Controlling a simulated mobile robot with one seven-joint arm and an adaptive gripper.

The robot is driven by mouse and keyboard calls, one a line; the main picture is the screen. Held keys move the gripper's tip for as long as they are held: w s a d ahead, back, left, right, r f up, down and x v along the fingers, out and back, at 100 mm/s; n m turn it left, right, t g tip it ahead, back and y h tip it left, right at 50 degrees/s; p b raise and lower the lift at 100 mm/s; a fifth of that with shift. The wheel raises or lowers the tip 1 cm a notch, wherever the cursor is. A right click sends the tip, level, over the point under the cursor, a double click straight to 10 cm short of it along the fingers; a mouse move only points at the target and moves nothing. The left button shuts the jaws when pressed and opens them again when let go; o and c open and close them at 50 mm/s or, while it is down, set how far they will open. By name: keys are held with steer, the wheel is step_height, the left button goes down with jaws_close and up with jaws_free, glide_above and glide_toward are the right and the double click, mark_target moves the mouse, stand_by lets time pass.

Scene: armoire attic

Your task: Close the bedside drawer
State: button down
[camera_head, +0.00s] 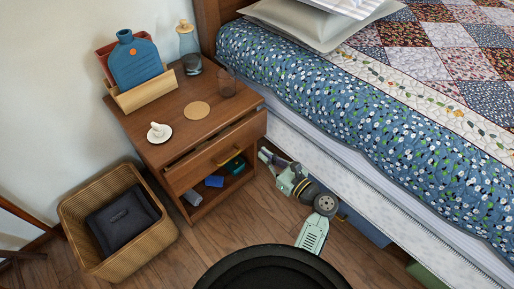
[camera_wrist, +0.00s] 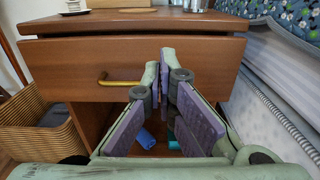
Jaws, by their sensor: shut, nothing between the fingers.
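The wooden bedside table (camera_head: 165,135) stands beside the bed. Its drawer (camera_head: 215,157) is partly pulled out, with a dark gap below the tabletop. A curved brass handle (camera_head: 229,157) is on the drawer front. In the wrist view the drawer front (camera_wrist: 80,65) fills the middle, with the handle (camera_wrist: 118,80) left of the fingers.
The bed (camera_head: 330,110) stands close on the right. A wicker basket (camera_head: 155,238) with dark cloth is at the left. The tabletop holds a blue bottle (camera_head: 135,62), glasses and a coaster (camera_head: 196,110).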

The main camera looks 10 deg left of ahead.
mark_target(235, 131)
steer(key=p+x, duration=0.1)
steer(key=x, duration=1.1)
steer(key=shift+w, duration=0.1)
steer(key=shift+p+x, duration=0.3)
steer(key=shift+x, duration=1)
